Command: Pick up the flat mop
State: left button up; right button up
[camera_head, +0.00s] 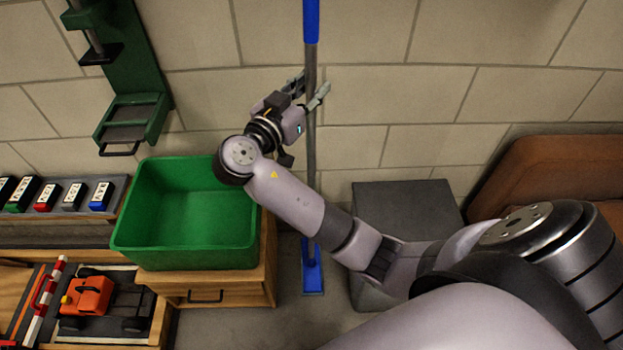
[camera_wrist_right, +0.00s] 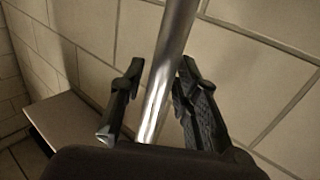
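The flat mop stands upright against the wall, with a blue grip (camera_head: 311,20) on top, a grey pole (camera_head: 311,150) and a blue flat foot (camera_head: 313,278) on the floor. My right gripper (camera_head: 311,88) is at the upper part of the pole, just below the blue grip. In the right wrist view the shiny pole (camera_wrist_right: 172,50) runs between the two fingers of my right gripper (camera_wrist_right: 160,72). The fingers are apart, with a visible gap on the pole's left side and the right finger close to it. My left gripper is not in view.
A green bin (camera_head: 185,250) sits on a wooden drawer cabinet (camera_head: 215,290) left of the mop. A grey box (camera_head: 405,205) stands to its right, beside a brown padded seat (camera_head: 550,175). A green wall-mounted press (camera_head: 133,60) hangs upper left. The block wall is close behind the pole.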

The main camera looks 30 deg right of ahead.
grip_shut()
jog(key=shift+r, duration=0.1)
